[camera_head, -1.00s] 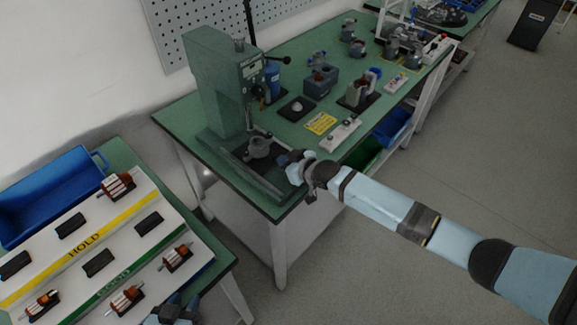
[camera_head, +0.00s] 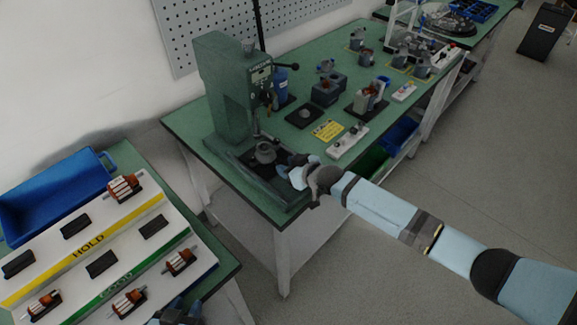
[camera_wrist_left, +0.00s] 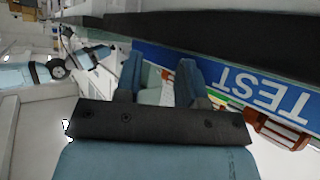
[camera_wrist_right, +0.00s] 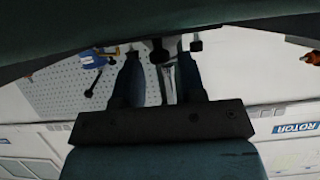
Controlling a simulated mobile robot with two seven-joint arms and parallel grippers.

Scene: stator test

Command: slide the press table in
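The green press (camera_head: 228,90) stands at the near left end of the green bench. Its press table, a dark sliding plate, sits low at the press foot and carries a round grey fixture (camera_head: 265,153). My right gripper (camera_head: 287,165) is low beside the plate on its right. Its fingers (camera_wrist_right: 160,85) stand apart in the right wrist view, with a thin grey bar seen between them; I cannot tell whether they touch anything. My left gripper (camera_head: 180,313) is at the bottom edge, by the rotor board; its fingers (camera_wrist_left: 160,80) are apart and empty.
The white board (camera_head: 150,205) with HOLD and green strips holds several rotors beside a blue bin (camera_head: 50,195). A black pad (camera_head: 303,115), a yellow label (camera_head: 328,130) and a white switch box (camera_head: 348,140) lie right of the press.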

